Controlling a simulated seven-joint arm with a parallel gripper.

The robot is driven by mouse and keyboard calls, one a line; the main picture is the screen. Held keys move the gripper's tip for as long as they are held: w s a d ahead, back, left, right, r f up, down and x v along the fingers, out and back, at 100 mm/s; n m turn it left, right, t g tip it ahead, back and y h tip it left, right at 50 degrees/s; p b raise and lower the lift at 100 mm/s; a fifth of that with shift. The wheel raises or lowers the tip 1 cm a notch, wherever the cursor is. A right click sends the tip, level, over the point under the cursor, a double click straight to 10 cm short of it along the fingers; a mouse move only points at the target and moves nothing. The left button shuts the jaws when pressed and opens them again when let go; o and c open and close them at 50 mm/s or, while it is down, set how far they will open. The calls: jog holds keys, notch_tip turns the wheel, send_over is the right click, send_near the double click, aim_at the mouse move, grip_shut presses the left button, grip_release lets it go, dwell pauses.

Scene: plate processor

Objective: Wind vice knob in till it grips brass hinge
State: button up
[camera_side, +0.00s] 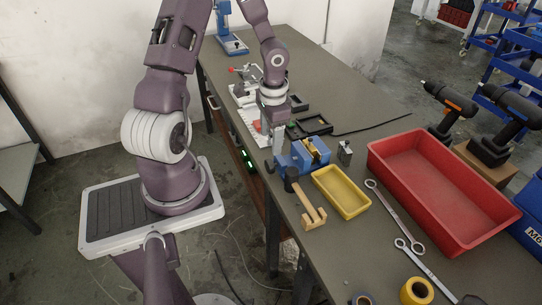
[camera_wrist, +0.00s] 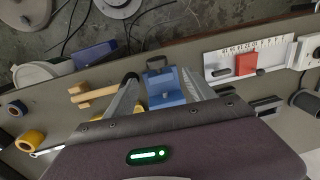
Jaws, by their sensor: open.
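The blue vice (camera_side: 297,158) stands near the table's left edge. In the wrist view, the vice (camera_wrist: 165,88) shows between the two fingers of my gripper (camera_wrist: 160,88). A dark knob (camera_wrist: 156,62) shows at the end of the vice, beyond its blue body. A small brass-coloured piece, seemingly the hinge (camera_side: 312,148), shows at the vice's top. Whether the jaws touch it I cannot tell.
A white scale with a red slider (camera_wrist: 244,64) is nearby.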

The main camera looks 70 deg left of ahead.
aim_at(271, 164)
jog(key=shift+h, duration=0.4)
notch_tip(271, 164, down, 10)
jog(key=shift+s+a+f, duration=0.1)
jog(key=shift+s+f, duration=0.05)
jog(key=shift+f, duration=0.05)
jog(key=c, duration=1.3)
jog(key=shift+d+y, duration=0.2)
jog(key=shift+y, duration=1)
jog(key=shift+d+y, duration=0.15)
jog(key=shift+y, duration=1.55)
